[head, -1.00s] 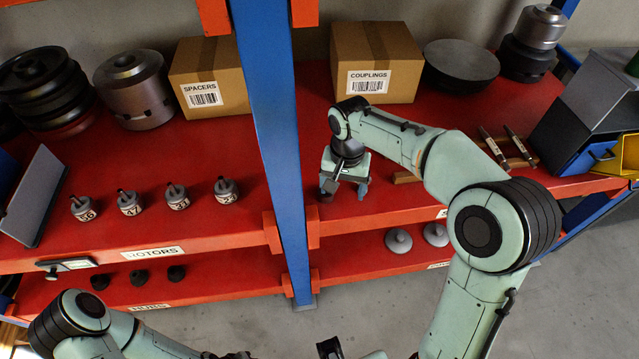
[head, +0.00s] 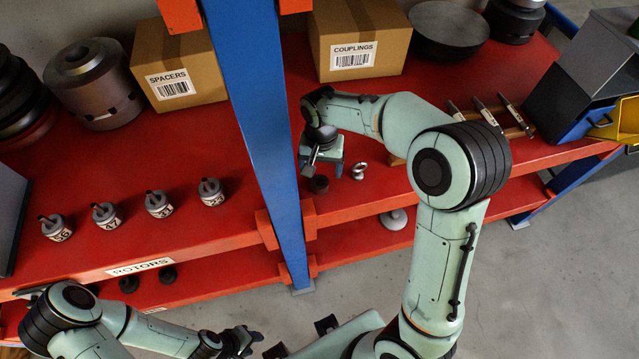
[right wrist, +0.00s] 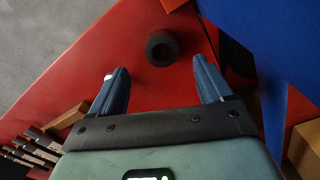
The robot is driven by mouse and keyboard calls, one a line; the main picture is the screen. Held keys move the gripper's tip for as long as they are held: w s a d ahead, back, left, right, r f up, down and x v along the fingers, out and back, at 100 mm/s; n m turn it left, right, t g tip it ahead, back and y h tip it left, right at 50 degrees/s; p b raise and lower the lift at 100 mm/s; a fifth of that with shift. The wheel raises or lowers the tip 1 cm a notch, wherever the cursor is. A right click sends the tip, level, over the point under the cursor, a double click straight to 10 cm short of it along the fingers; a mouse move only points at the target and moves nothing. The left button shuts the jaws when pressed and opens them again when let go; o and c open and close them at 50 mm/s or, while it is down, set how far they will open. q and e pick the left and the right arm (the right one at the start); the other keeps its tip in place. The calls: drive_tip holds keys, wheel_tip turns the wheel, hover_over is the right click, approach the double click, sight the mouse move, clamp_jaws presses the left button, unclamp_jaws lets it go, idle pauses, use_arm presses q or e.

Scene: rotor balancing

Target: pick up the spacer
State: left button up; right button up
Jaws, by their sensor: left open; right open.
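A short dark ring with a hole in its top, which looks like the spacer, stands on the red shelf (head: 390,205) beside the blue post. It shows in the head view (head: 319,184) and the right wrist view (right wrist: 161,48). My right gripper (head: 322,170) is over the shelf, close to the ring. In the right wrist view its jaws (right wrist: 160,68) are apart and empty, and the ring lies just beyond the fingertips, between their lines. My left gripper (head: 243,341) is low in front of the shelf, away from the ring, with no object seen in it.
The blue post (head: 262,130) stands close beside my right gripper. A small shiny metal part (head: 358,171) lies to its right. Boxes marked SPACERS (head: 178,65) and COUPLINGS (head: 358,40) stand behind. Several numbered rotors (head: 158,204) stand left of the post.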

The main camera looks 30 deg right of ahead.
sight(320, 182)
drive_tip(key=f, duration=0.5)
drive_tip(key=shift+a+f, duration=0.15)
drive_tip(key=shift+a, duration=0.05)
drive_tip(key=shift+s, duration=0.1)
drive_tip(key=c, duration=1.3)
